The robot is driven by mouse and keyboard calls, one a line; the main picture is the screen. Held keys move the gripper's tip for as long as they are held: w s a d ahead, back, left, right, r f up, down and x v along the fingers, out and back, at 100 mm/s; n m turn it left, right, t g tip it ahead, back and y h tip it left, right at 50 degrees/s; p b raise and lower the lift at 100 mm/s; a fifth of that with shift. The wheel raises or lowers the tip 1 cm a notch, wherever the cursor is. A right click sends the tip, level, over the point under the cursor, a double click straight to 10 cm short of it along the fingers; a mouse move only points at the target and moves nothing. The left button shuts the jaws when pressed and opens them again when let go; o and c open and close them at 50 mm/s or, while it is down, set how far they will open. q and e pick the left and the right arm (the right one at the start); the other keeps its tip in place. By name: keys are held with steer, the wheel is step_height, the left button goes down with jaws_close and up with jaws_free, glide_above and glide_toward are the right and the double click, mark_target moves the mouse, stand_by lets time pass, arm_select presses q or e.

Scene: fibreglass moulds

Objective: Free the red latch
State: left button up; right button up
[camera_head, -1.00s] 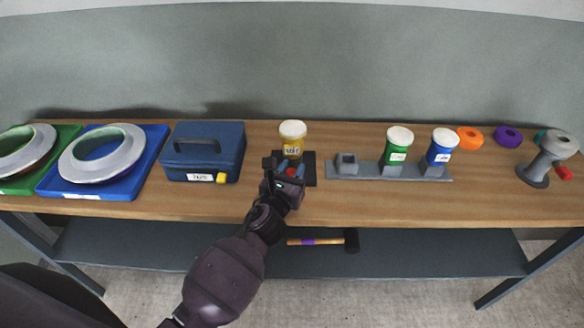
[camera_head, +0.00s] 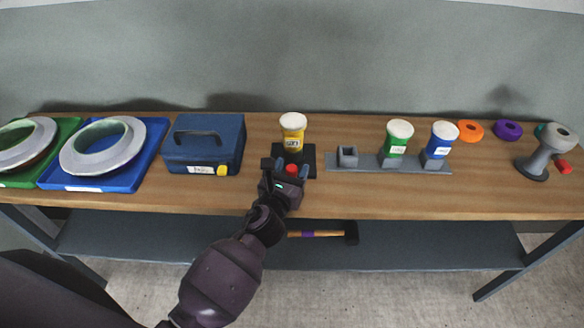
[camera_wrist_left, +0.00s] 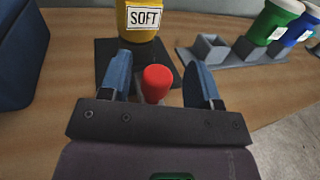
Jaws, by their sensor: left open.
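The red latch (camera_head: 291,168) is a small rounded red knob on a dark base plate (camera_head: 309,160). It stands just in front of a yellow jar (camera_head: 292,135) with a white lid. In the left wrist view the red latch (camera_wrist_left: 157,82) is between the two blue fingers, with a gap on each side. The jar (camera_wrist_left: 138,20) behind it has a label reading SOFT. My left gripper (camera_head: 283,167) is open and low over the front of the plate. The latch's lower part is hidden. My right gripper is not in view.
A blue box (camera_head: 205,145) with a yellow latch stands left of the plate. A grey rack (camera_head: 440,164) with green and blue jars stands to the right. A grey stand (camera_head: 548,150) with another red part is at far right. A hammer (camera_head: 318,234) lies on the lower shelf.

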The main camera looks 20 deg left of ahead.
arm_select(q)
steer(key=s, duration=1)
steer(key=shift+a, duration=0.2)
steer(key=shift+s, duration=0.1)
steer(key=s+a+f+n+g, duration=0.3)
steer(key=s+a+f+n, duration=0.2)
steer(key=n, duration=1.2)
steer(key=s+a+f+n+g, duration=0.3)
steer(key=s+a+f+n, duration=0.3)
steer(key=n, duration=1.2)
steer(key=s+f, duration=0.3)
steer(key=f, duration=0.1)
steer(key=shift+s+g+y, duration=0.15)
steer(key=shift+g+y, duration=0.15)
steer(key=shift+y, duration=0.1)
